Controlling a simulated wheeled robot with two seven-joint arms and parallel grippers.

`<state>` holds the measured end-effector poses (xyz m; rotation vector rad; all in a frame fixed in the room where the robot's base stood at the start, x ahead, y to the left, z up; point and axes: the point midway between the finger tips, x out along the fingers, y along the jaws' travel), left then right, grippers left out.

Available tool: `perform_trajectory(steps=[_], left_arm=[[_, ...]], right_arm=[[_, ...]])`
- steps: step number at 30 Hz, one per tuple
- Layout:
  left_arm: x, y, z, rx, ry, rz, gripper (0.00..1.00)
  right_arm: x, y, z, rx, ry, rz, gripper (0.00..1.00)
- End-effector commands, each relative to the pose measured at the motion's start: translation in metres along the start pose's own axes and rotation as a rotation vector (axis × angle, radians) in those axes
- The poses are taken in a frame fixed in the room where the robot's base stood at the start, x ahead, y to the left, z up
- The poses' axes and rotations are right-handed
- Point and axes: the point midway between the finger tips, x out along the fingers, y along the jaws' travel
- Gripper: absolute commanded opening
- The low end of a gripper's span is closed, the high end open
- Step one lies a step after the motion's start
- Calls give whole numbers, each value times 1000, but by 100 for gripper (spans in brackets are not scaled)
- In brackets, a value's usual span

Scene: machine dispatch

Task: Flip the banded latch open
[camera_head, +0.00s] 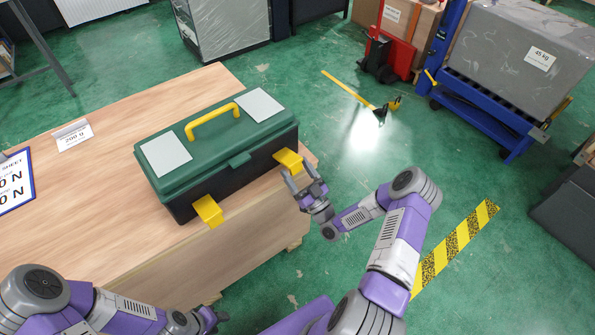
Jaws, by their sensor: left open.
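A dark green toolbox (222,148) with a black lower body stands on the wooden table. Two yellow latches are on its front side: a left latch (208,211) and a right latch (288,160). Both stick outward from the box; I cannot make out a band on either. My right gripper (299,176) is open and empty, its fingertips close to the right latch; I cannot tell if they touch it. My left gripper (213,319) is open and low at the bottom edge, in front of the table and away from the box.
The wooden table (100,190) holds a "200 g" sign (73,137) and a printed sheet (14,182) at the left. The green floor to the right has a striped tape (455,248). A red pallet jack (386,52) and a blue cart (490,105) with a grey block stand behind.

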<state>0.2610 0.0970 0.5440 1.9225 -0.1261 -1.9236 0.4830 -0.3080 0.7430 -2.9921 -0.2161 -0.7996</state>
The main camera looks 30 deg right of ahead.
Motion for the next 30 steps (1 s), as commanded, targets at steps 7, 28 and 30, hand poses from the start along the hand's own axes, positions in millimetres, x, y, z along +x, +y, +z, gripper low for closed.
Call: perform_trajectory(steps=[7,28,30], left_arm=[[-1,0,0,0,0,0,43],[-11,4,0,0,0,0,43],[-10,4,0,0,0,0,43]], right_arm=[[-3,0,-1,1,3,0,72],[-76,0,0,0,2,-1,72],[-76,0,0,0,2,-1,72]])
